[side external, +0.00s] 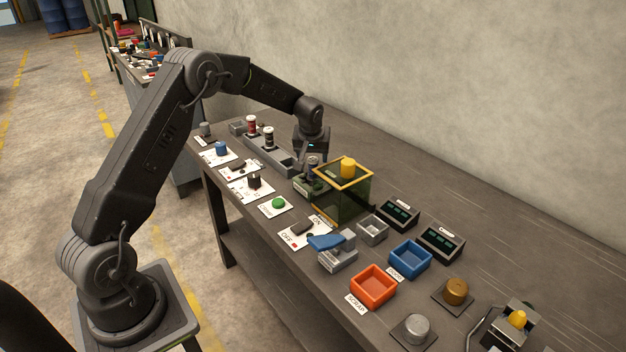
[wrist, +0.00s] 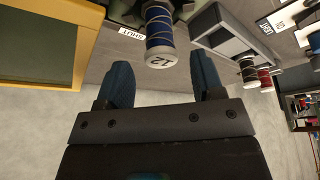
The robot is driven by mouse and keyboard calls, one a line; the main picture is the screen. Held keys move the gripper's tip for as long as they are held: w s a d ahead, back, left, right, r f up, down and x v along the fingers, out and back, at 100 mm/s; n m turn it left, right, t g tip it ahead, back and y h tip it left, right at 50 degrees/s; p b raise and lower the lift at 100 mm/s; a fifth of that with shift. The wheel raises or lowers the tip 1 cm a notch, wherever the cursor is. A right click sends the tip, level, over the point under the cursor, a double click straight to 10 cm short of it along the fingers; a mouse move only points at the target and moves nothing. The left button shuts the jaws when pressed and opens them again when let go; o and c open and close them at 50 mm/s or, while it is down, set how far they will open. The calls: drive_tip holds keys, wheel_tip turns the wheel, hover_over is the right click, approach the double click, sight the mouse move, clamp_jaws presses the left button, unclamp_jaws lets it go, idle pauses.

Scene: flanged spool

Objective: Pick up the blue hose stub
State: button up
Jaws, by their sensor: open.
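A cylinder wound in dark blue with a pale numbered end face (wrist: 159,30), which looks like the blue hose stub, shows at the top middle of the wrist view. It stands in line with the gap between my fingers. My gripper (wrist: 162,72) is open, one finger on each side of that gap, with nothing clamped. In the side external view my gripper (side external: 311,150) points down, just above a small dark grey-topped cylinder (side external: 313,163) by a green block (side external: 306,184). I cannot tell whether the fingertips overlap the cylinder's height.
A grey rack (side external: 270,157) with two spools stands left of my gripper. A yellow-edged, dark see-through box (side external: 342,200) with a yellow knob stands close on the right. Blue (side external: 411,259) and orange (side external: 373,287) bins lie further right. The bench's back strip is clear.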

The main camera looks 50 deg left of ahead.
sight(313, 166)
drive_tip(key=shift+x, duration=2.85)
drive_tip(key=shift+s, duration=0.15)
drive_tip(key=shift+c, duration=0.3)
drive_tip(key=c, duration=0.9)
drive_tip(key=shift+c, duration=0.5)
drive_tip(key=shift+r, duration=0.1)
